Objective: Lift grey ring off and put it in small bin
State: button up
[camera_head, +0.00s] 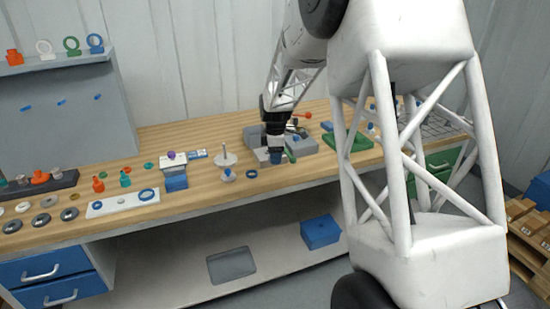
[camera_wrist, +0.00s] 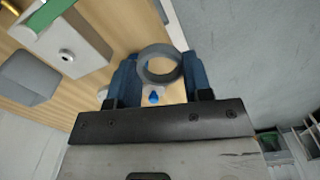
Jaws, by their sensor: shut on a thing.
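My gripper (camera_wrist: 158,72) has its two blue fingers shut on the grey ring (camera_wrist: 162,51) in the wrist view. The ring's open hole faces the camera. In the head view my gripper (camera_head: 275,157) is over the front part of the bench, beside grey blocks; the ring cannot be made out there. A blue drop-shaped piece (camera_wrist: 154,97) on a pale base shows between the fingers, beyond the ring. A blue box (camera_head: 320,232) and a shallow grey tray (camera_head: 231,266) are on the lower shelf. I cannot tell which container is the small bin.
A green tray (camera_head: 347,139) is to the right.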

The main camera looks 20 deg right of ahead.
jog(key=shift+r, duration=0.7)
jog(key=shift+w, duration=0.1)
jog(key=shift+w+d, duration=0.1)
jog(key=shift+w, duration=0.7)
jog(key=w+d+n, duration=0.2)
jog(key=w, duration=1.2)
jog(key=n, duration=0.3)
send_near(256, 130)
jog(key=shift+s+a+f, duration=0.2)
jog(key=shift+s+a, duration=0.05)
jog(key=shift+s, duration=0.5)
jog(key=shift+s+a+f, duration=0.15)
jog(key=shift+s+a, duration=0.1)
jog(key=shift+s, duration=0.5)
jog(key=shift+s+a+f, duration=0.2)
jog(key=shift+s+a, duration=0.05)
jog(key=shift+s, duration=0.5)
jog(key=shift+f, duration=3.15)
